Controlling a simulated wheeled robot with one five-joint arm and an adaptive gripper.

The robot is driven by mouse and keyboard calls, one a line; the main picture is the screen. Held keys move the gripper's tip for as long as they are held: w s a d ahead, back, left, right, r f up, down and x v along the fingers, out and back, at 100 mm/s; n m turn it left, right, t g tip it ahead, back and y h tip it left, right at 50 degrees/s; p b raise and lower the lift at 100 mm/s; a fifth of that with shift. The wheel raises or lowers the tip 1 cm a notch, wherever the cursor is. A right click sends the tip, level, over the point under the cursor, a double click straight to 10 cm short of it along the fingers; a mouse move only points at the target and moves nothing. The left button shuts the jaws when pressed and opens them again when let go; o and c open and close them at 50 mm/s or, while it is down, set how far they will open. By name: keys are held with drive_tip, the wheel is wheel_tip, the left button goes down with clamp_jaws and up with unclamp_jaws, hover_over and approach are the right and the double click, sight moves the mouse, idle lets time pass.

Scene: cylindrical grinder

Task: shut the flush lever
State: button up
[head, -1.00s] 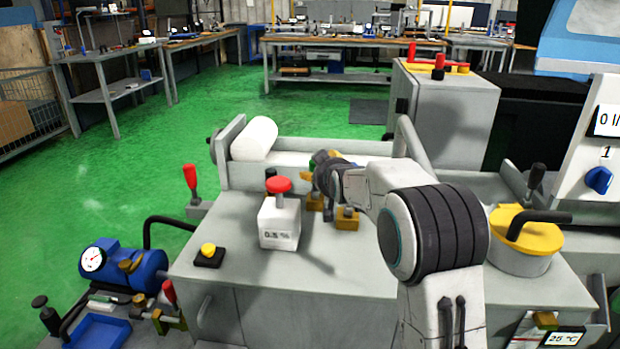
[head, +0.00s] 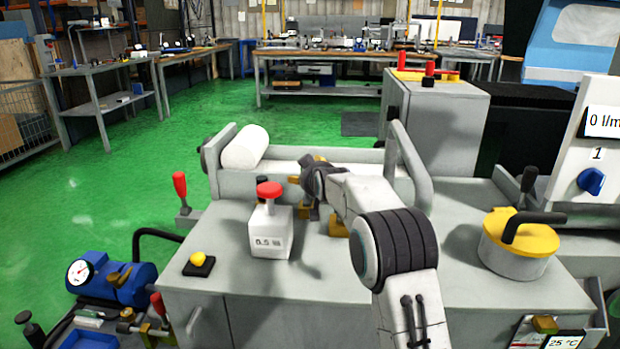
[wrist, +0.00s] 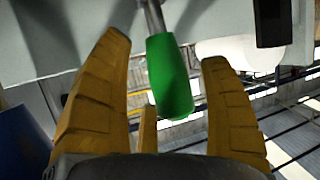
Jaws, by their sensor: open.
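My gripper (wrist: 165,54) is open around the grip, with a gap showing on each side. In the head view my gripper (head: 308,184) is over the machine top, behind the white box with a red knob (head: 270,230). The green grip cannot be made out in the head view, and no label names the flush lever.
A red-handled lever (head: 180,188) stands at the left edge of the machine (head: 330,300). A yellow-lidded pot (head: 518,246) stands right of my arm. A grey bent rail (head: 410,165) rises just right of my forearm. A yellow button (head: 198,260) sits front left.

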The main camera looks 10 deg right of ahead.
drive_tip(key=shift+o, duration=0.2)
drive_tip(key=c, duration=1.4)
drive_tip(key=shift+o, duration=0.2)
drive_tip(key=shift+w+r, duration=0.1)
